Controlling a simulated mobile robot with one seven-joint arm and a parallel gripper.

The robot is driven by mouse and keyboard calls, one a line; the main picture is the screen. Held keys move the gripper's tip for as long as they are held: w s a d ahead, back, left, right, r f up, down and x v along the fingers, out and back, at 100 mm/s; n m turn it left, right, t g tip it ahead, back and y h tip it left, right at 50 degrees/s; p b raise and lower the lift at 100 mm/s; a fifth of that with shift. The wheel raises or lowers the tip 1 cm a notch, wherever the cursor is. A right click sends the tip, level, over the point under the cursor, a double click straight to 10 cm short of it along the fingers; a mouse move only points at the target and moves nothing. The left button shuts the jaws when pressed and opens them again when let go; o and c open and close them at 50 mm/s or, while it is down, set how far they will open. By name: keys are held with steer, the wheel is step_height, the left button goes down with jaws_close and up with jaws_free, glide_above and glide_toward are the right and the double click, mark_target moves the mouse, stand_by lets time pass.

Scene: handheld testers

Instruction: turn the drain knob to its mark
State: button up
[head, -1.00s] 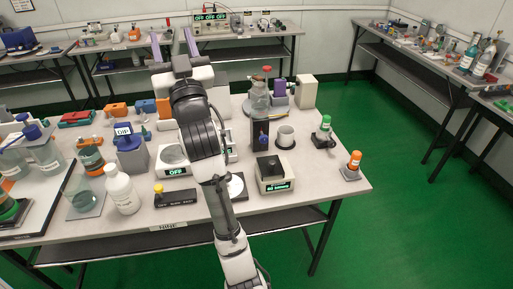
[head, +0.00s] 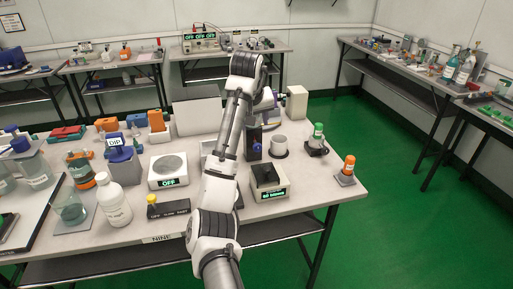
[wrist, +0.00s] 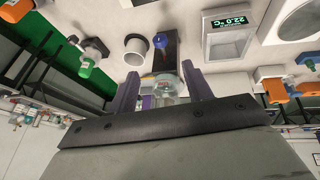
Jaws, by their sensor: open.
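A blue knob (head: 254,151) sits on the front of a dark upright stand (head: 254,136), just right of my arm. In the wrist view the blue knob (wrist: 160,41) and the dark stand (wrist: 172,60) show upside down. A clear glass vessel (wrist: 166,84) shows beyond the knob, between my fingers in the picture. My gripper (wrist: 161,71) is open and empty, its two purple fingers apart and not visibly touching the knob. I cannot make out a mark by the knob.
A white cup (head: 279,143) stands right of the stand, and a green-capped bottle (head: 317,136) beyond it. A box with a lit display (head: 268,182) stands in front. An orange-capped item (head: 347,167) is near the table's right edge.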

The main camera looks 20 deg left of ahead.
mark_target(258, 145)
steer(key=p+x, duration=0.2)
steer(key=x, duration=1.1)
steer(key=shift+w+f, duration=0.1)
steer(key=shift+f, duration=0.25)
steer(key=c, duration=1)
steer(key=shift+o, duration=0.2)
